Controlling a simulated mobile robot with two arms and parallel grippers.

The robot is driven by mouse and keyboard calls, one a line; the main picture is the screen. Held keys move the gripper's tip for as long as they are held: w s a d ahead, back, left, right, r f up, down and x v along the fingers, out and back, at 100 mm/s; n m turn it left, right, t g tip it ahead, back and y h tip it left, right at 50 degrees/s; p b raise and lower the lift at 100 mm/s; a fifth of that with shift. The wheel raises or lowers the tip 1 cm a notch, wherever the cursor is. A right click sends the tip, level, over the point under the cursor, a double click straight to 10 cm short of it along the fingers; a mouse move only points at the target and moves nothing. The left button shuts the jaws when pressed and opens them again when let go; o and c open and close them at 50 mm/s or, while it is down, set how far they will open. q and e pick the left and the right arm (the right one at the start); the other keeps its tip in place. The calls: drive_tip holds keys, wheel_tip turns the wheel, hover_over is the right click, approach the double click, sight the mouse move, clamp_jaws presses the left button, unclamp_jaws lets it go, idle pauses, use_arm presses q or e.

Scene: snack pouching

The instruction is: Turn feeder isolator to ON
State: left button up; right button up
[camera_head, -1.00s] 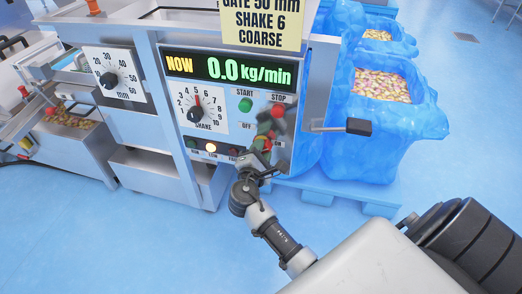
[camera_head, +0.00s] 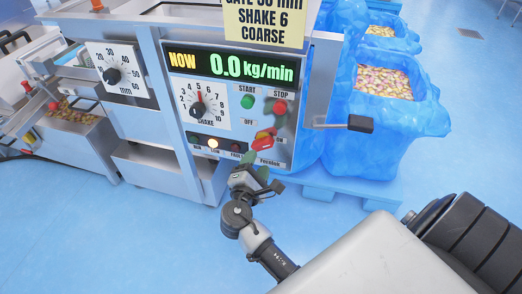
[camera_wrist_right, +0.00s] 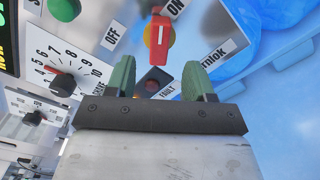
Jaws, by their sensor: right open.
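The feeder isolator (camera_head: 264,137) is a red rotary handle on a yellow disc, low on the right of the machine's control panel. An OFF label is at its upper left and an ON label at its right. In the wrist view the isolator (camera_wrist_right: 160,42) stands upright in the picture, its upper end near the ON label (camera_wrist_right: 175,8) and the OFF label (camera_wrist_right: 113,35) to its left. My right gripper (camera_head: 263,173) is open and empty below the isolator, apart from it. In the wrist view its green fingers (camera_wrist_right: 163,82) are spread below the handle. My left gripper is out of view.
Green START (camera_head: 248,102) and red STOP (camera_head: 280,107) buttons sit above the isolator. The SHAKE dial (camera_head: 198,108) and indicator lamps are to its left. A bar handle (camera_head: 345,124) juts out at right, by blue-lined bins (camera_head: 390,125). The display reads 0.0 kg/min.

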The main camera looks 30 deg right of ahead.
drive_tip(key=v, duration=0.4)
idle(0.4)
